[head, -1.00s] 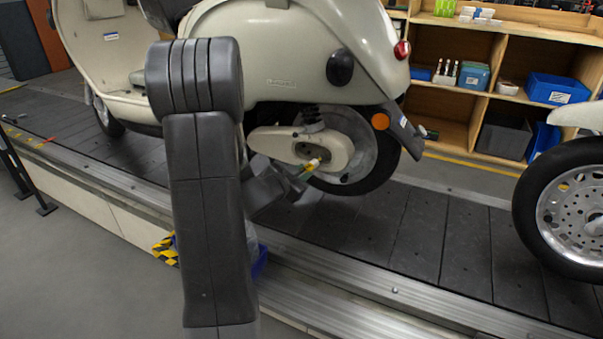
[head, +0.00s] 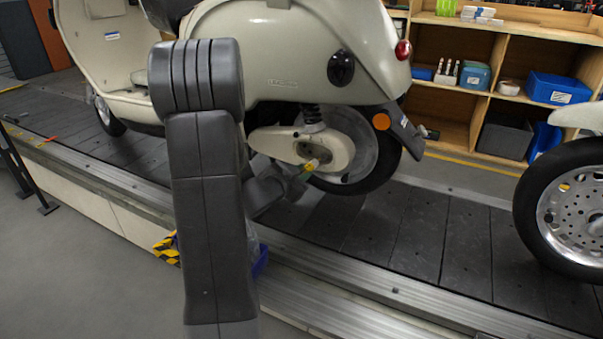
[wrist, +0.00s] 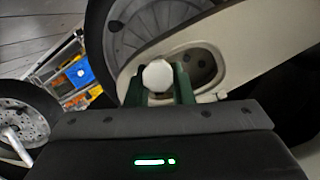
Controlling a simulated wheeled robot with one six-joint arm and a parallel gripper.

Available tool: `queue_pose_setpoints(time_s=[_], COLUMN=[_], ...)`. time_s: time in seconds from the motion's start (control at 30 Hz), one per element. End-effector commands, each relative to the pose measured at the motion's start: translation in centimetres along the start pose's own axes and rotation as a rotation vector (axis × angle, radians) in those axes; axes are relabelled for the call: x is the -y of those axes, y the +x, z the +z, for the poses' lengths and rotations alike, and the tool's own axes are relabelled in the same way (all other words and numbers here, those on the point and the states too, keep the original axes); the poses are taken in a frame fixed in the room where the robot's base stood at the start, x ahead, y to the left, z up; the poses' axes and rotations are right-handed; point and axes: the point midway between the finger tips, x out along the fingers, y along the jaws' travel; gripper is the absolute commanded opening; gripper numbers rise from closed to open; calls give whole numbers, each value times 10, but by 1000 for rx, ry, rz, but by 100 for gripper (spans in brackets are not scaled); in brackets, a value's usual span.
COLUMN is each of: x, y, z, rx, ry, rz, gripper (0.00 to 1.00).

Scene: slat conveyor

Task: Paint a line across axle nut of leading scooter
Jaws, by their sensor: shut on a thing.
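The leading scooter (head: 285,50) is cream and stands on the conveyor, its rear wheel (head: 372,160) toward the middle of the head view. A cream cover (head: 335,150) with a dark recess lies at the wheel's hub; the recess (wrist: 203,62) also shows in the wrist view. I cannot make out the axle nut for certain. My gripper (head: 298,180) is beside this hub, shut on a small marker (head: 311,165) with yellow and white parts.
A second scooter's wheel (head: 580,210) stands on the slats at right. The metal conveyor rail (head: 350,295) runs along the front. Wooden shelves (head: 455,100) with blue bins (head: 558,90) stand behind. The slats (head: 420,235) between the scooters are clear.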

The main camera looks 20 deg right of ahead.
Motion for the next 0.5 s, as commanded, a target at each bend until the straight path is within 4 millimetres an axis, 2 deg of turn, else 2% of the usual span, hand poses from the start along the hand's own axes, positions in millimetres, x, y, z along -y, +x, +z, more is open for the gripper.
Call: queue_pose_setpoints(time_s=[0.27,0.5], x=[0,-3], y=[-1,-17], z=[0,3], rx=[0,1], ry=[0,0], rz=[-1,-1], gripper=[3,3])
